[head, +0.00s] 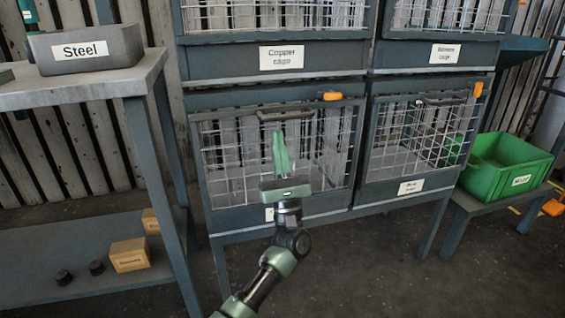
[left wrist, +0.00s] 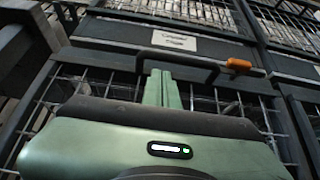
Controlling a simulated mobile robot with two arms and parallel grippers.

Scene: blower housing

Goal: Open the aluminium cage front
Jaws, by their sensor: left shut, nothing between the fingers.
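The lower left cage front (head: 210,165) is a dark frame with wire mesh; it looks closed. Its label (head: 269,214) is mostly hidden by my gripper, so I cannot read its name. A dark bar handle (head: 285,116) runs along its top, with an orange latch (head: 332,96) lying level to the right. My left gripper (head: 279,134) is shut and empty, its fingers pointing up in front of the mesh, just below the handle. In the left wrist view the fingertips (left wrist: 161,74) overlap the handle (left wrist: 190,63); contact is unclear. The orange latch (left wrist: 239,63) also shows there. My right gripper is not in view.
The Copper cage (head: 281,58) is above. The lower right cage (head: 410,187) has an orange latch (head: 479,89) standing upright. A bench (head: 100,90) with a Steel bin (head: 85,50) is at left. A green crate (head: 505,170) stands at right. Floor in front is clear.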

